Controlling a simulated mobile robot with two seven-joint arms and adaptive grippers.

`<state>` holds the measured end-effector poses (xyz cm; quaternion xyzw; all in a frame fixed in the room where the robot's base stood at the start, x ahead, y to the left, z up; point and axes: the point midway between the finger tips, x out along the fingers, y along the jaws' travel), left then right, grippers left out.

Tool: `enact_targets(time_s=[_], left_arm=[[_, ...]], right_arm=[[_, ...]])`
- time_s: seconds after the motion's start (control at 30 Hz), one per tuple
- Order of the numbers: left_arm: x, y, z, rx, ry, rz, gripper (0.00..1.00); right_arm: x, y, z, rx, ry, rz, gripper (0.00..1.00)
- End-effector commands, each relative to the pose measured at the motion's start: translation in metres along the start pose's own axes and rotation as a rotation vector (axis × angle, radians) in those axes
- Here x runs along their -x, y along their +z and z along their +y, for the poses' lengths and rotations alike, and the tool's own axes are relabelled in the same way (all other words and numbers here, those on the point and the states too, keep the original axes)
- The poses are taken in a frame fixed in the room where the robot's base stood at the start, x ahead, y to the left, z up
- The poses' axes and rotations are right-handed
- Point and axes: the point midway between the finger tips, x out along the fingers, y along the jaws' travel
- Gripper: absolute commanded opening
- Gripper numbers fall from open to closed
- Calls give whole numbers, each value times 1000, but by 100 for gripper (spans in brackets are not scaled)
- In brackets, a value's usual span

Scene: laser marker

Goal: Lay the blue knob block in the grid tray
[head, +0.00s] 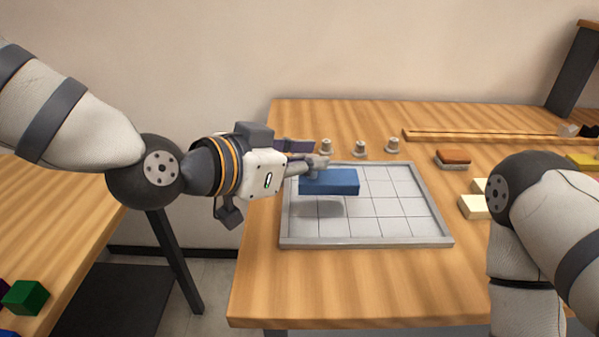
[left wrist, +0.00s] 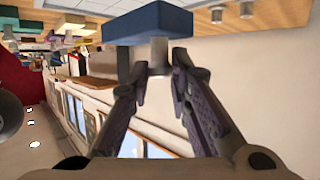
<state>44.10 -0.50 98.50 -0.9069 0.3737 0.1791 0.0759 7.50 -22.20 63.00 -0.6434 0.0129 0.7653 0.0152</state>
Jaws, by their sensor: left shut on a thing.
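The blue knob block (head: 330,183) is held level just above the left back part of the grid tray, with its shadow on the tray below it. The grid tray (head: 365,243) is a light grey framed tray with square cells, and it holds nothing else that I can see. My left gripper (head: 318,164) comes in from the left and is shut on the block's knob. In the left wrist view, the fingers (left wrist: 158,72) close around the metal knob (left wrist: 158,52) under the blue block (left wrist: 150,26). My right gripper is out of view; only its arm shows.
Several small metal knobs, one of them here (head: 360,148), stand behind the tray. An orange-topped block (head: 454,157) and cream blocks (head: 473,207) lie to its right. A wooden strip (head: 470,136) runs along the back. A green block (head: 26,298) sits on the left table.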

Motion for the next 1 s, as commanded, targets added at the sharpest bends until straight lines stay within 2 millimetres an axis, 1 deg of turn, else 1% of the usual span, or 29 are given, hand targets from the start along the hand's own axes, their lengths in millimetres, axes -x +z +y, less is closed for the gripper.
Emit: enact_targets(time_s=[0.03,0.17,0.23,0.3,0.37,0.4,0.57,0.73,0.77,0.8,0.83,1.0], left_arm=[[-6,13,-6,11,2,-8,0],[-8,18,-14,6,1,-3,0],[-12,27,-21,7,1,-4,0],[-18,42,-19,8,4,-8,0],[-22,51,-18,5,4,-7,0],[-22,53,-18,3,2,-4,0],[-21,49,-18,-1,0,1,0],[-22,53,-18,0,1,-1,0],[-22,53,-18,0,0,-1,23],[-22,53,-18,0,0,0,32],[-22,53,-18,0,0,0,38],[-22,52,-18,0,0,0,38]], right_arm=[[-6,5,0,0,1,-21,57],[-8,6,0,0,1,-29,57],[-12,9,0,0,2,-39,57],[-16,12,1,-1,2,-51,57],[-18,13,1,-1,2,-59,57],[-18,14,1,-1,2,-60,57],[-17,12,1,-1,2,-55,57],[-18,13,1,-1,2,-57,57],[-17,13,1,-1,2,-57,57],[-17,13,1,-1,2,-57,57],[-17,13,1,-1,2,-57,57],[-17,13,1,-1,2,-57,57]])
